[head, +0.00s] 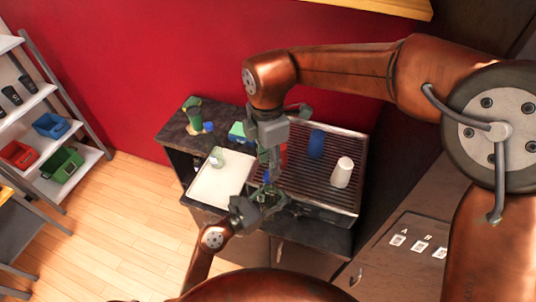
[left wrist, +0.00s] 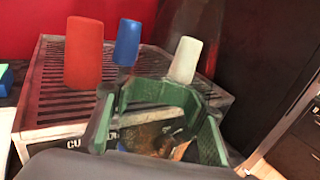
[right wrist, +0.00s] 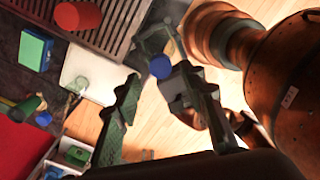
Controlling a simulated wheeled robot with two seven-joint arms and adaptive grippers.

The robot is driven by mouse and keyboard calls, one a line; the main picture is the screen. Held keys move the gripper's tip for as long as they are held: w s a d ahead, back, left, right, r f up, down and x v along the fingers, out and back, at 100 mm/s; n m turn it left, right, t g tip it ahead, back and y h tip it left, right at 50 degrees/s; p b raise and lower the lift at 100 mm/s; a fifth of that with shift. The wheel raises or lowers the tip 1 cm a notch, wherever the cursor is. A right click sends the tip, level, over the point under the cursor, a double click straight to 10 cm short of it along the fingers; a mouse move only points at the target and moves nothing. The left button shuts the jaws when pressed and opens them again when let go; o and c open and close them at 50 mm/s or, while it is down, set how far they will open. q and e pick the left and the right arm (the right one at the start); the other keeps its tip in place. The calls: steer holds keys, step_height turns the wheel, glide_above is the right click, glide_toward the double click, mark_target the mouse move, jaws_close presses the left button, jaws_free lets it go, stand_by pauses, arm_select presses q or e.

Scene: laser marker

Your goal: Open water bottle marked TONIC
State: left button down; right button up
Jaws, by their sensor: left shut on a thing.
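My left gripper (head: 267,192) is shut on a bottle with a blue cap (head: 267,175), in front of the slatted machine top. Most of the bottle is hidden by the fingers, and no label is readable. In the left wrist view the fingers of my left gripper (left wrist: 155,110) curve around a see-through body. My right gripper (head: 268,155) points down from above, over the cap. In the right wrist view the fingers of my right gripper (right wrist: 158,95) are spread, with the blue cap (right wrist: 160,67) seen between their tips; contact is not visible.
A slatted machine top (head: 308,195) carries a red cup (left wrist: 84,52), a blue cup (head: 316,144) and a white cup (head: 342,172). A white tray (head: 215,190) holds a clear vessel (head: 217,157). Behind it stand a green object (head: 193,108) and a blue-capped item (head: 208,127).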

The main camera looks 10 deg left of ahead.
steer(key=shift+f, duration=1.85)
steer(key=shift+s, duration=0.1)
steer(key=shift+c, duration=0.2)
jaws_close()
steer(key=shift+n, duration=1.2)
steer(key=n, duration=0.4)
steer(key=shift+d, duration=0.1)
steer(key=shift+r, duration=0.1)
steer(key=shift+o, duration=0.4)
jaws_free()
